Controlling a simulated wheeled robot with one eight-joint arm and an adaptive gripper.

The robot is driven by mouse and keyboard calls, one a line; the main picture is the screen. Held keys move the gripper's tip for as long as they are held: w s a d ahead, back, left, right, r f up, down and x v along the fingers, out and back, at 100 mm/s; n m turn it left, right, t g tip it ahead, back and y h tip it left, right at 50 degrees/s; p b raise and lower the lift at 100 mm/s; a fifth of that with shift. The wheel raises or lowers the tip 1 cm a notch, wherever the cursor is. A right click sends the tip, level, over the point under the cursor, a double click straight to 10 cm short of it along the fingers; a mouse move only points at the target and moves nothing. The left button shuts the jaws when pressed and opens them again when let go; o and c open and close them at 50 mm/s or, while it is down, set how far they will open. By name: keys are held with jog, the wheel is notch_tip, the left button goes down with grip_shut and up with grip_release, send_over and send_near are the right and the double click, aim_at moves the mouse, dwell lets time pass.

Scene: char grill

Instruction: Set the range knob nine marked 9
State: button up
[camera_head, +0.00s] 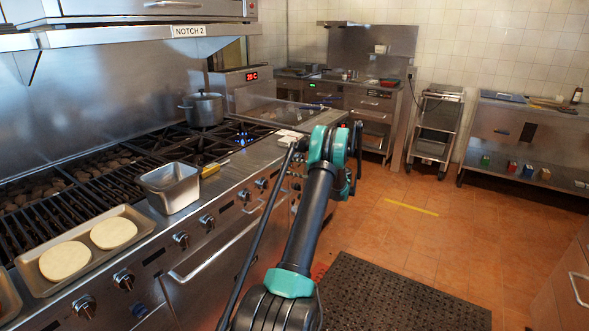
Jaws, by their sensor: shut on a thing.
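The range (225,190) runs along the left, with a row of black and steel knobs on its front panel. Clear ones are a front-left knob (84,306), a second (124,280), a middle knob (181,240), one to its right (207,221) and a farther one (244,195). Smaller knobs beyond run toward my arm. No number 9 is readable on any knob. My arm reaches from the bottom middle up to teal joints beside the far end of the panel. My gripper is hidden behind the arm, and so is anything it touches.
A tray (135,209) with two pale rounds, a steel pan (172,208) and a lidded pot (203,109) stand on the range. A black mat (395,295) lies on the floor. Open floor lies right of my arm.

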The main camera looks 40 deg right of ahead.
dwell(0.3)
jog(key=o, duration=1.2)
jog(key=shift+c, duration=0.2)
jog(key=shift+s, duration=0.1)
jog(key=v, duration=1.2)
